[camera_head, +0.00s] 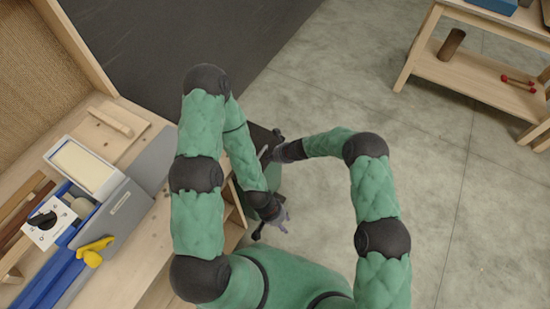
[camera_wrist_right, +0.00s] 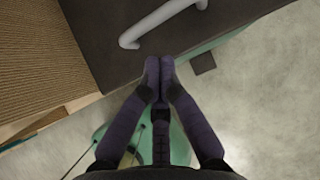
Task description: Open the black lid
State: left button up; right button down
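The black lid (camera_wrist_right: 105,40) is a flat dark panel filling the upper part of the right wrist view, with a light grey bar handle (camera_wrist_right: 160,22) on it. A green edge shows beneath its right side. In the head view the lid (camera_head: 257,134) is a small dark patch, mostly hidden behind my arms. My right gripper (camera_wrist_right: 160,66) has its fingertips together with nothing visible between them. They are over the lid's near edge, below the handle in the picture and apart from it. My left gripper (camera_head: 270,225) hangs lower in the head view; its fingers are too small to read.
A wooden workbench (camera_head: 150,245) at left holds a grey-blue box (camera_head: 118,212), a white device with a black knob (camera_head: 45,222) and a yellow tool (camera_head: 92,252). A wooden shelf (camera_head: 480,80) stands at upper right. The floor (camera_head: 310,95) between is clear.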

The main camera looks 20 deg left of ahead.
aim_at(261, 161)
pick_arm(q)
jog(key=shift+f+b, duration=0.75)
jog(key=shift+f, duration=0.15)
pick_arm(e)
jog(key=shift+x, duration=2.5)
jog(key=shift+d+r, duration=0.1)
